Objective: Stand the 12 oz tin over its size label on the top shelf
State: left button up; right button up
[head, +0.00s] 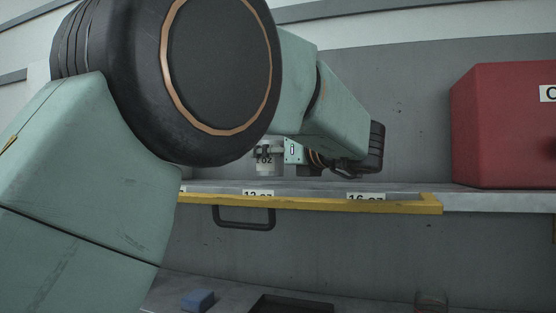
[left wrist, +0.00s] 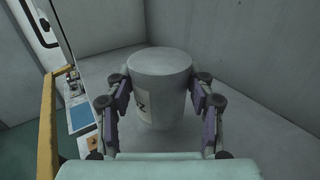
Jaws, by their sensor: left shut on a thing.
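A pale grey tin (head: 265,167) with dark print ending in "2 oz" is upright at the top shelf (head: 410,188), above the "12 oz" label (head: 258,193) on its yellow front edge. I cannot tell whether its base touches the shelf. My left gripper (left wrist: 160,79) has its two fingers on either side of the tin (left wrist: 158,68) and is shut on it. In the head view my left arm reaches over the shelf, partly hiding the gripper and the tin's top. My right gripper is in neither view.
A "16 oz" label (head: 366,198) is further right on the shelf edge. A large red box (head: 505,125) stands at the right. A black handle (head: 243,228) hangs under the edge. Below are a blue block (head: 198,299) and a dark tray (head: 290,301). The shelf right of the tin looks clear.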

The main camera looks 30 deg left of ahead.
pick_arm(q)
jog(key=shift+w+f, duration=0.1)
jog(key=shift+f, duration=0.7)
jog(key=shift+s+d+r, duration=0.1)
jog(key=shift+s+d, duration=0.15)
jog(key=shift+d, duration=0.05)
jog(key=shift+a+f, duration=0.15)
jog(key=shift+f, duration=0.05)
jog(key=o, duration=1.1)
jog(key=shift+w+a+f, duration=0.1)
jog(key=shift+w, duration=0.1)
jog(key=shift+o, duration=1.3)
jog(key=shift+s+d, duration=0.1)
jog(key=shift+d, duration=0.1)
jog(key=shift+a, duration=0.1)
